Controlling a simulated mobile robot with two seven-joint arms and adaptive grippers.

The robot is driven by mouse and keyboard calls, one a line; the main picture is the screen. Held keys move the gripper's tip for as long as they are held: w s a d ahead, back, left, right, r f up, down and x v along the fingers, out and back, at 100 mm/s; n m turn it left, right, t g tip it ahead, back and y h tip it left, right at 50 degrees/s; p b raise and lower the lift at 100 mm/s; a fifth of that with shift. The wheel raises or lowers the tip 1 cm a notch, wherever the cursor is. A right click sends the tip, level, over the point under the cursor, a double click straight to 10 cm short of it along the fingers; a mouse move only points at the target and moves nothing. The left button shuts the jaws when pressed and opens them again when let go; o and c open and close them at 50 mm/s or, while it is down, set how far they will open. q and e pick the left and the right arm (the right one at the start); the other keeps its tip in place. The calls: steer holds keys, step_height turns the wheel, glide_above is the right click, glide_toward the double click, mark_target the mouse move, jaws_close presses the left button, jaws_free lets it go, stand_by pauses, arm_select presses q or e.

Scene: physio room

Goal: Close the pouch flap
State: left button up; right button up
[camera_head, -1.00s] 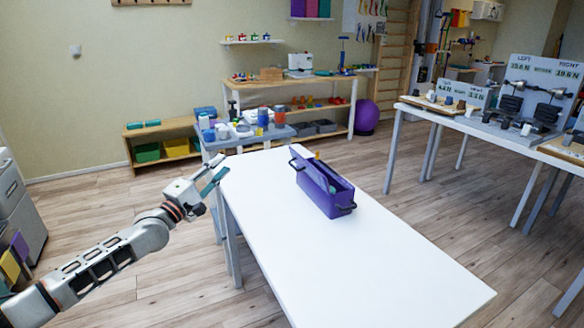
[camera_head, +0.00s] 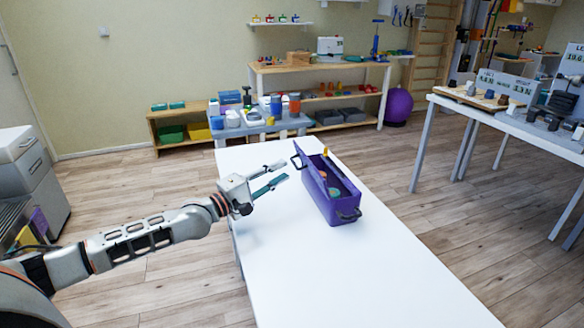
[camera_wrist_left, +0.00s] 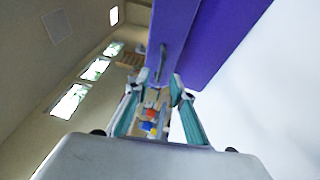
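A purple pouch (camera_head: 321,202) shaped like a long open box stands on the white table (camera_head: 350,270). It has dark handles at both ends, and its flap (camera_head: 331,172) stands raised and tilted along the opening. Small items show inside. My left gripper (camera_head: 277,176) is open and empty, left of the pouch and apart from it, its fingers pointing toward it. In the left wrist view the purple pouch (camera_wrist_left: 210,40) fills the upper middle beyond the open fingers (camera_wrist_left: 160,108), with a dark handle between them. My right gripper is not in view.
A small grey table (camera_head: 262,128) with several cups and containers stands behind the white table. A wooden shelf unit (camera_head: 318,78) is at the back. Another table with weights (camera_head: 500,118) is on the right. The white table's front half is clear.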

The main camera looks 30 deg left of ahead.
arm_select(q)
steer(key=x, duration=0.4)
steer(key=shift+w+d+b, duration=0.1)
steer(key=shift+w+b, duration=0.15)
steer(key=shift+b, duration=0.1)
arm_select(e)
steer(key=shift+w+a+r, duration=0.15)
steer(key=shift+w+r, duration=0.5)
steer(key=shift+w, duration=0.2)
arm_select(q)
steer(key=shift+c, duration=0.3)
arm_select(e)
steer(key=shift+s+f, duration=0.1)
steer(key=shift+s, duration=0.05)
arm_select(q)
jaws_close()
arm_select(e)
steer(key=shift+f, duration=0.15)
